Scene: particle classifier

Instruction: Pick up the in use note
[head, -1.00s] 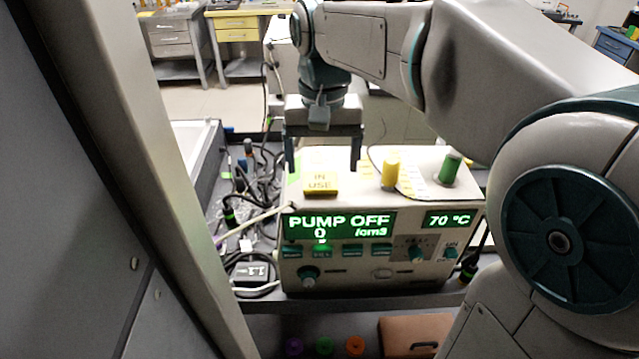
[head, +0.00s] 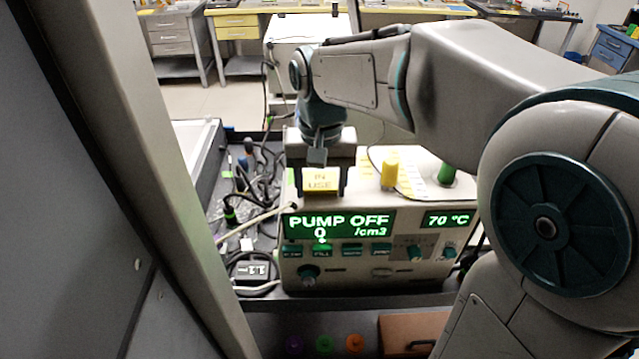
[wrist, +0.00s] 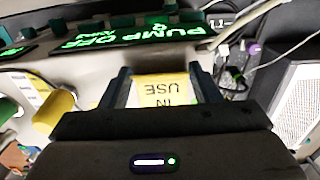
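The in use note (head: 320,181) is a small yellow block marked "IN USE" on the left of the pump's top. My gripper (head: 321,188) points down over it, with one finger at each side. The fingers look closed against its left and right sides. In the wrist view, the note (wrist: 163,91) shows between the two fingers (wrist: 160,88), its lettering upside down. Its back is hidden under the palm. I cannot tell whether it is lifted off the pump.
The pump (head: 350,268) has a green "PUMP OFF" display. A yellow knob (head: 390,172) and a green knob (head: 447,174) stand on its top, right of the note. Tangled cables (head: 256,180) lie at the left.

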